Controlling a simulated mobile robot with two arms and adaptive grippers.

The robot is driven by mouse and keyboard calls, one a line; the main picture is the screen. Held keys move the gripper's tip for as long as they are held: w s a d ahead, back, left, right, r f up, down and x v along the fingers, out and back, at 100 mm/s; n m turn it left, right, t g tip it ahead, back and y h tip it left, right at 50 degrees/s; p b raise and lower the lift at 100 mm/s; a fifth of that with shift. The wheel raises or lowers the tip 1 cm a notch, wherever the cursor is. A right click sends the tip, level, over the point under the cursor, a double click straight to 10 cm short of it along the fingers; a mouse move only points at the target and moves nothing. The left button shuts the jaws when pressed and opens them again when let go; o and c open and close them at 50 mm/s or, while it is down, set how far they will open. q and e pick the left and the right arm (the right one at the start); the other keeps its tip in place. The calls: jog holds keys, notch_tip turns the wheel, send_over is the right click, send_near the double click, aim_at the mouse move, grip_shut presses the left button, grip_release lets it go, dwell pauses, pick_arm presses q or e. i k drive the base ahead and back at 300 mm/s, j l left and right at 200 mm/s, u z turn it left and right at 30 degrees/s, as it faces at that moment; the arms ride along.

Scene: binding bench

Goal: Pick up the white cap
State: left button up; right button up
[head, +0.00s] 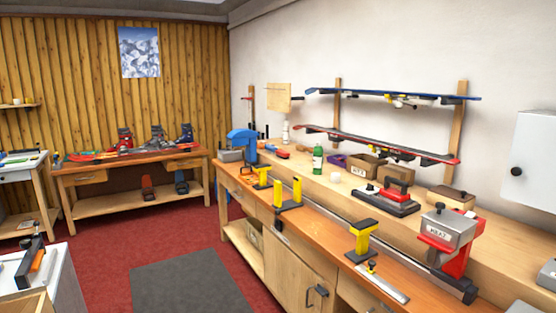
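A small white piece that looks like the white cap (336,177) sits on the wooden workbench in the head view. It is just right of a green bottle (318,160) and in front of a cardboard box (364,165). It is small in the picture, so its exact shape is hard to tell. Nothing visibly covers it. Neither of my grippers shows in this view.
Yellow vise stands (362,240) line the bench's front edge. Right of the cap are a red and black tool (390,196) and a red-based heater (450,238). Skis hang on wall racks above. A grey mat (190,285) lies on the open red floor.

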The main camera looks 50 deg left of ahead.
aim_at(335, 176)
jog(key=u, duration=1.25)
